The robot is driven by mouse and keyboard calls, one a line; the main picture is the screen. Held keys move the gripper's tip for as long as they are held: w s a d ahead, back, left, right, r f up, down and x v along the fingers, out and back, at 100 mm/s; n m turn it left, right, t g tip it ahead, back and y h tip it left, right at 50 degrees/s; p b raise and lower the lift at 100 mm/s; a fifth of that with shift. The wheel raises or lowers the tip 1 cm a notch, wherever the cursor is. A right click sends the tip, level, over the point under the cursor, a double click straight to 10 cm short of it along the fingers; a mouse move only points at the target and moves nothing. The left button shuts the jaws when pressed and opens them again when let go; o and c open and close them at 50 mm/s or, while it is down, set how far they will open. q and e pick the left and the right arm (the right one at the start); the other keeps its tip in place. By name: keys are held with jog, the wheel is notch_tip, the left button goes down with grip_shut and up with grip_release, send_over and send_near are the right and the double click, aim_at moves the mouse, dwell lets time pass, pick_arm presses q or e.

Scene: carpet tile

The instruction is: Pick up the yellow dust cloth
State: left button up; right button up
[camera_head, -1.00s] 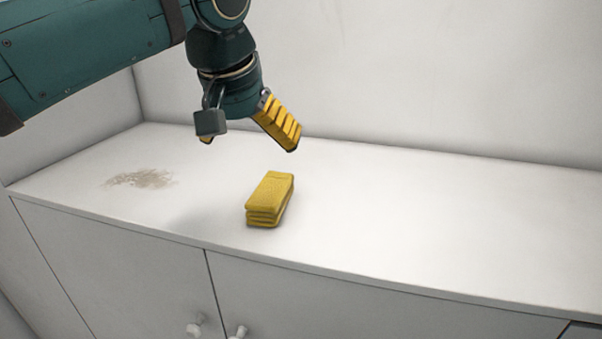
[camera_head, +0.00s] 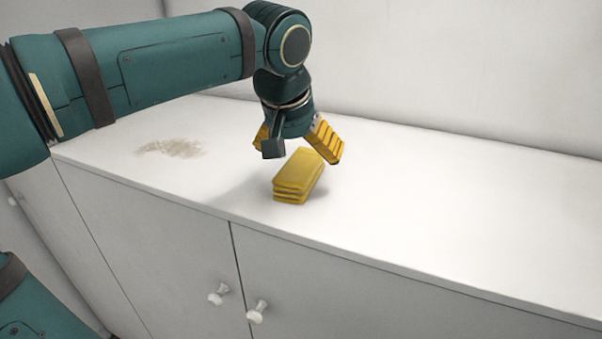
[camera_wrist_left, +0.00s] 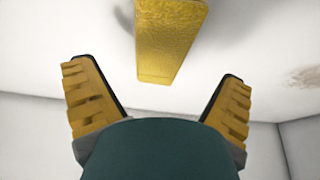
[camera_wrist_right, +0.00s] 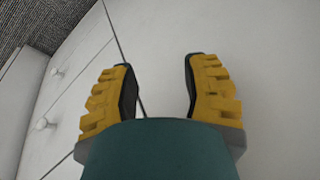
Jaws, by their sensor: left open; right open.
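The yellow dust cloth (camera_head: 297,178) is a folded stack lying on the white cabinet top near its front edge. My left gripper (camera_head: 300,150) is open and empty just above and behind it, its yellow fingers pointing down. In the left wrist view the cloth (camera_wrist_left: 167,42) shows beyond and between the spread fingers of the left gripper (camera_wrist_left: 158,85), not touched by them. My right gripper (camera_wrist_right: 160,70) is open and empty in the right wrist view, in front of the cabinet doors. The head view does not show the right fingers.
The white cabinet top (camera_head: 440,210) is clear to the right of the cloth. A brownish dust patch (camera_head: 172,148) lies to its left. The cabinet front has white knobs (camera_head: 257,311) below the edge. A wall stands behind the top.

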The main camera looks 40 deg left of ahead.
aim_at(301, 163)
pick_arm(q)
jog(key=shift+x, duration=2)
jog(key=c, duration=1.2)
jog(key=shift+c, duration=0.2)
notch_tip(301, 163, up, 10)
jog(key=shift+s+r+p, duration=0.1)
jog(key=shift+p, duration=0.4)
jog(key=shift+o, duration=1.2)
jog(key=shift+c, duration=0.8)
